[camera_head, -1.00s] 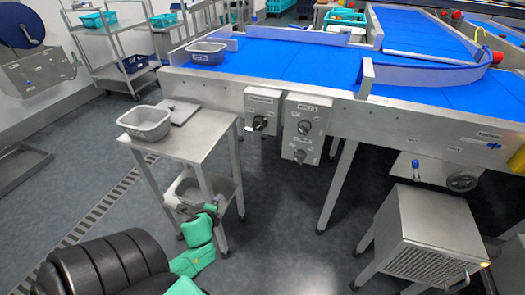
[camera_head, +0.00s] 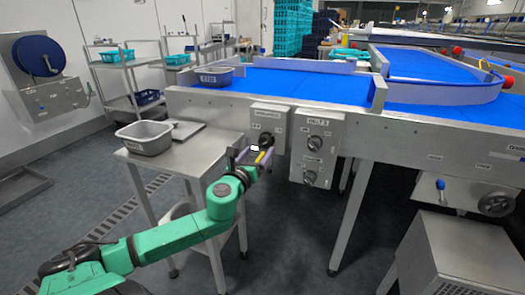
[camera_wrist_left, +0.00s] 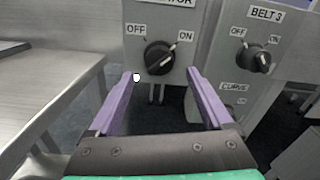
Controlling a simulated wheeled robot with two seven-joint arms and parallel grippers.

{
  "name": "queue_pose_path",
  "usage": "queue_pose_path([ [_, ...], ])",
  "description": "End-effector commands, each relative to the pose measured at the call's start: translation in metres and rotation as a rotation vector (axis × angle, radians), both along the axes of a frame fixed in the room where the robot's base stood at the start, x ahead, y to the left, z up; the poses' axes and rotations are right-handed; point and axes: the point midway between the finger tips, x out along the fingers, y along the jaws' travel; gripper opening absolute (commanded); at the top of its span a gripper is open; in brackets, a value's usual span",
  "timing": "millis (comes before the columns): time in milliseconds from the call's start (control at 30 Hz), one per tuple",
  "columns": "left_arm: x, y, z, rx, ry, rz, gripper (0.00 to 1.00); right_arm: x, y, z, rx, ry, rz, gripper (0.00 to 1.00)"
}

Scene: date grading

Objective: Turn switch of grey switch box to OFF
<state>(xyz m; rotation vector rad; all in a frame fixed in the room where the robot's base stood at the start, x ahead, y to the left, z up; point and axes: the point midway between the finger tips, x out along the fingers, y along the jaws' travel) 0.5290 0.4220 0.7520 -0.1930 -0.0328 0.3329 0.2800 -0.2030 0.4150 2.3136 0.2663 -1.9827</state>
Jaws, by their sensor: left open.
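A grey switch box (camera_head: 268,128) hangs on the conveyor's front side; its black rotary switch (camera_wrist_left: 159,57) sits between OFF on the left and ON on the right. The switch's white mark points up and right, toward ON. The box label is cut off in the left wrist view. My left gripper (camera_wrist_left: 162,78) is open, with its two purple fingers apart just in front of and slightly below the switch, nothing between them. In the head view my left gripper (camera_head: 256,156) is at the box's lower edge and partly covers it. My right gripper is out of view.
A second grey box (camera_head: 315,146) with two switches, BELT 3 and CURVE, hangs close to the right. A steel table (camera_head: 190,155) with a grey tub (camera_head: 146,138) stands to the left. The conveyor frame (camera_head: 400,135) lies behind.

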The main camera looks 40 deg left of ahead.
Motion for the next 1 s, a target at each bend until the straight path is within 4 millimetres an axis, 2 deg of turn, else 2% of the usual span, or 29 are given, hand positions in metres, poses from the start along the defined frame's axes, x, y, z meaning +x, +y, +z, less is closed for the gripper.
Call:
queue_pose_path([
  [100,0.02,0.009,0.0,0.001,-0.004,0.004,0.84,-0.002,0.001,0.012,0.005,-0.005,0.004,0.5],
  [233,0.034,0.014,0.0,0.0,-0.003,0.004,0.84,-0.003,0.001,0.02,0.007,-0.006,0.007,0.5],
  [367,0.041,0.016,0.0,-0.002,0.0,0.003,0.84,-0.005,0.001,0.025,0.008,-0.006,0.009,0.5],
  [600,0.042,0.016,0.0,-0.002,0.001,0.002,0.84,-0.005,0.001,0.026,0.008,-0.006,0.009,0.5],
  [667,0.042,0.016,0.0,-0.002,0.001,0.002,0.65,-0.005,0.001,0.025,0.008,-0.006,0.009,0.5],
  [700,0.041,0.016,0.0,-0.002,0.001,0.002,0.5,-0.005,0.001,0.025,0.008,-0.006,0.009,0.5],
  [833,0.041,0.016,0.0,-0.002,0.001,0.002,0.0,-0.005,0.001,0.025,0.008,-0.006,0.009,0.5],
  [1000,0.041,0.015,0.0,-0.007,-0.001,0.002,0.0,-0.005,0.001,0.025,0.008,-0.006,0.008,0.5],
])
